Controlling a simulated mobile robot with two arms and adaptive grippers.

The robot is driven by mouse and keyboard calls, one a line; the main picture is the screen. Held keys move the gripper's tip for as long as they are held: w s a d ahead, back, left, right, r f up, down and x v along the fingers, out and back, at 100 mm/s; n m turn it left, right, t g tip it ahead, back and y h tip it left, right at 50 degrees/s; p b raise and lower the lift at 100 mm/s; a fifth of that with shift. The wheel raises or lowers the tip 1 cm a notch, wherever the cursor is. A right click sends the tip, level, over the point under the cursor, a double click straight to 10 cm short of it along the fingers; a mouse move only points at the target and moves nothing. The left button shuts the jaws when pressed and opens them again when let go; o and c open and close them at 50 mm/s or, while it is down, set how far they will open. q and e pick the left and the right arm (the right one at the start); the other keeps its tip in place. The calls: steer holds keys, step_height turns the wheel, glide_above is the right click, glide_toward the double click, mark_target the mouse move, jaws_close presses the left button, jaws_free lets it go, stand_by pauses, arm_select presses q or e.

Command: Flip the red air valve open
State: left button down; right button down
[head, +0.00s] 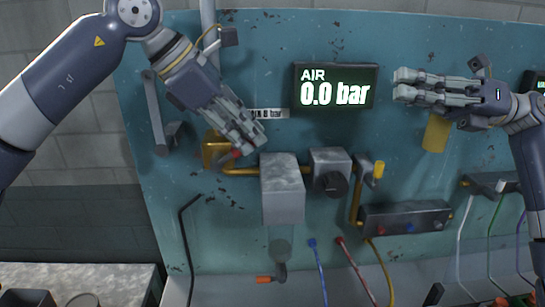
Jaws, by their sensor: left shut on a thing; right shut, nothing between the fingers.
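The red air valve handle (230,157) shows in the head view as a short red piece beside the fingers of my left gripper (248,142). It sits at a brass valve body (211,150) on the left part of the teal panel. My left gripper reaches down from the upper left and is shut on the red handle; the fingers hide much of it, so its exact angle is hard to tell. The air display (336,86) reads 0.0 bar. My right gripper (398,86) is shut and empty, right of the display.
A brass pipe runs right from the valve to a grey box (283,188), a regulator with a black knob (331,172) and a yellow-topped fitting (379,169). A dark manifold (405,218) is lower right. A yellow tag (436,133) hangs below my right gripper. Coloured hoses lie below.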

arm_select(q)
steer(key=shift+r, duration=0.1)
arm_select(e)
steer(key=w+a+f+n+h, duration=0.1)
steer(key=a+f+h, duration=0.1)
steer(key=a+f, duration=0.2)
steer(key=w+a+f+n+h, duration=0.1)
steer(key=a+f, duration=0.3)
steer(key=a, duration=0.6)
steer(key=w+a+f+n+h, duration=0.1)
steer(key=a+f+n+h, duration=0.1)
steer(key=a+f, duration=0.3)
steer(key=shift+w+a+f+n+h, duration=0.1)
steer(key=shift+a+n+h, duration=0.3)
steer(key=shift+a+h, duration=0.55)
steer(key=shift+a+y, duration=0.2)
steer(key=shift+y, duration=0.05)
